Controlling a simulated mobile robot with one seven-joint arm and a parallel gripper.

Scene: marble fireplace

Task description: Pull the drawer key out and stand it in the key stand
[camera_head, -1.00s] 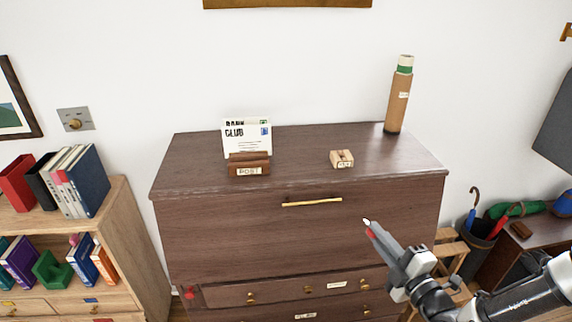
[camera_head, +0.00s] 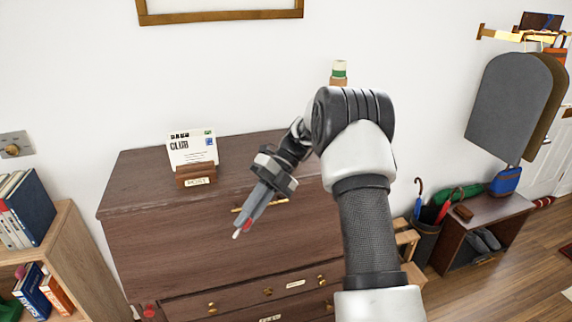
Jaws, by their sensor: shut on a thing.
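My gripper (camera_head: 243,229) is in front of the upper front of the dark wooden chest (camera_head: 160,235), pointing down and to the left. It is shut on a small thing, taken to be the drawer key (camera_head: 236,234). Only a pale tip and a bit of red show at the fingertips, and its shape is too small to make out. The gripper and key are held in the air, apart from the chest top. The key stand cannot be seen now; my arm covers that side of the chest top. A small labelled wooden block stood there earlier.
A letter holder (camera_head: 196,179) with cards stands on the chest top at left. A brass handle (camera_head: 246,208) is close behind my gripper. A bookcase (camera_head: 75,255) is at left, an umbrella bin (camera_head: 424,240) at right.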

